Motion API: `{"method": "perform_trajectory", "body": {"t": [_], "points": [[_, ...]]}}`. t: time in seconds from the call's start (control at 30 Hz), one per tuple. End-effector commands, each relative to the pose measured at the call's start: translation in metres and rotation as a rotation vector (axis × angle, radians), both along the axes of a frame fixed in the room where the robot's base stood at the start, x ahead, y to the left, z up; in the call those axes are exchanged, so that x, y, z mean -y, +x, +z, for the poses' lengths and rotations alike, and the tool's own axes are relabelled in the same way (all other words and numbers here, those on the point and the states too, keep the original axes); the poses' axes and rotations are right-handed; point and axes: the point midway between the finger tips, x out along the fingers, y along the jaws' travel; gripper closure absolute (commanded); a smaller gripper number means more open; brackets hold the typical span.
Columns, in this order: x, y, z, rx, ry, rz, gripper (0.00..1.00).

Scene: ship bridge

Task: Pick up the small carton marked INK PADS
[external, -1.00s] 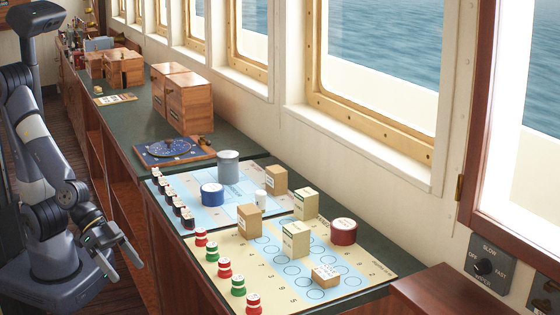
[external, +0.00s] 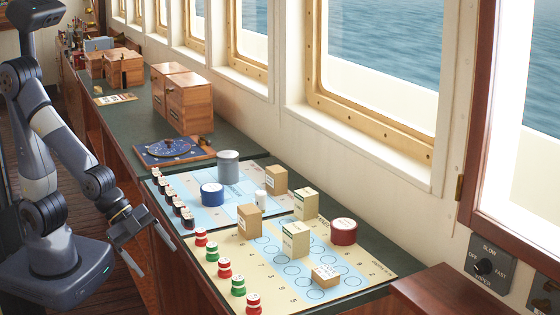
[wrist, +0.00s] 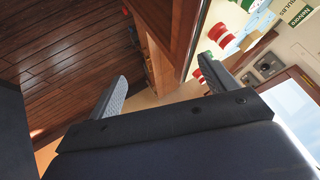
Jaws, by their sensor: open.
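Several small cartons stand on the printed mats on the counter. A low tan carton (external: 325,276) lies at the near right, with dark lettering too small to read. Two taller brown cartons stand behind it, one (external: 249,222) mid-mat and one (external: 276,179) farther back. I cannot tell which is marked INK PADS. Two cream-and-green cartons stand near them, one in front (external: 296,240) and one behind (external: 305,204). One carton in the wrist view (wrist: 298,12) reads BULBS. My gripper (external: 154,258) is open and empty, beside the counter's front edge and left of the mats.
A blue tin (external: 212,195), a grey canister (external: 228,168) and a dark red tin (external: 343,231) stand among the cartons. Wooden floor (wrist: 65,60) lies below my gripper.

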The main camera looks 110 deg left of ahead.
Motion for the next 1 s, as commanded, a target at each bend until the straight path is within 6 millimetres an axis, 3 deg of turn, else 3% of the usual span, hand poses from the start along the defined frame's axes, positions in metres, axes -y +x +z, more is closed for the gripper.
{"method": "perform_trajectory", "body": {"t": [0.2,0.5,0.6,0.77,1.0], "points": [[-0.064,0.045,0.02,-0.067,0.57,-0.426,0.2],[-0.171,0.085,0.049,-0.315,1.22,-0.938,0.2],[-0.198,0.091,0.058,-0.404,1.355,-1.059,0.2],[-0.223,0.096,0.066,-0.491,1.467,-1.167,0.2],[-0.239,0.11,0.046,-0.507,1.481,-1.188,0.2]]}}
